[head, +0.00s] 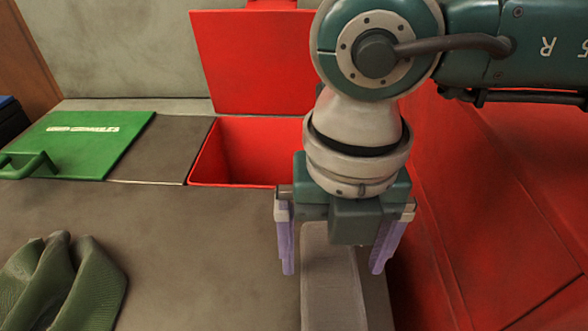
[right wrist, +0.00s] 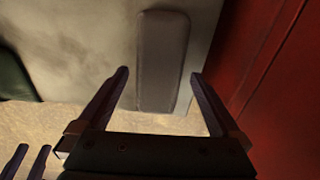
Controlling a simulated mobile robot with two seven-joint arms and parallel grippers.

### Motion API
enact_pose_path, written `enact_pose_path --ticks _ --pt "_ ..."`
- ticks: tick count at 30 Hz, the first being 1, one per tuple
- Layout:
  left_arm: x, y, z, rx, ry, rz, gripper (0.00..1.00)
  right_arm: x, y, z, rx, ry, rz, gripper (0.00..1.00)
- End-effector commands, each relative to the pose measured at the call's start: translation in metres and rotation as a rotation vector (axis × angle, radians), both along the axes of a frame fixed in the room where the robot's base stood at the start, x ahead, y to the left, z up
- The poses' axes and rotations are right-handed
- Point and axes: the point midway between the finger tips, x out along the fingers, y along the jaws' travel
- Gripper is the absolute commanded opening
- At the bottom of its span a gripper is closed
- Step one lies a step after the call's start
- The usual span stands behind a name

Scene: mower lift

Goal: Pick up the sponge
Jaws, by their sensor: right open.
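A long grey block with rounded edges, which looks to be the sponge (head: 332,290), lies on the grey worktop near its right edge. It also shows in the right wrist view (right wrist: 162,62), lying lengthwise ahead of the fingers. My right gripper (head: 333,262) is open above it, with one purple finger on each side of the block in the head view. In the right wrist view the fingertips (right wrist: 160,75) straddle its near end and hold nothing. Two dark finger-like tips (right wrist: 28,162), apparently my left gripper, show at the lower left; the head view does not show that gripper.
A red bin (head: 235,150) with a raised red lid (head: 250,60) is set behind the gripper. A green handled lid (head: 80,145) is at the left. Dark green gloves (head: 65,285) lie at the front left. A red surface (head: 480,210) stands right of the worktop.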

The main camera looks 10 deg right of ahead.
Motion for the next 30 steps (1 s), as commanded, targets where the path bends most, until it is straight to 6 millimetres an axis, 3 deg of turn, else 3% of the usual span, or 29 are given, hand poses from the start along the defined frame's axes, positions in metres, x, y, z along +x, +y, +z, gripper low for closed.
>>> enact_pose_path --ticks 3,6,14,30 --pt "0.0 0.0 -0.004 0.0 0.0 0.0 0.5 0.002 0.0 -0.021 -0.001 0.003 -0.001 1.0" --pt "0.0 0.0 -0.005 0.0 0.0 0.0 0.5 0.002 0.0 -0.03 0.001 0.003 0.001 1.0" --pt "0.0 -0.001 -0.004 -0.004 0.001 0.003 0.5 0.002 0.0 -0.032 0.001 0.001 0.002 1.0" --pt "0.0 -0.003 -0.005 -0.011 0.002 0.007 0.5 0.002 0.0 -0.032 0.001 0.002 0.001 0.39"
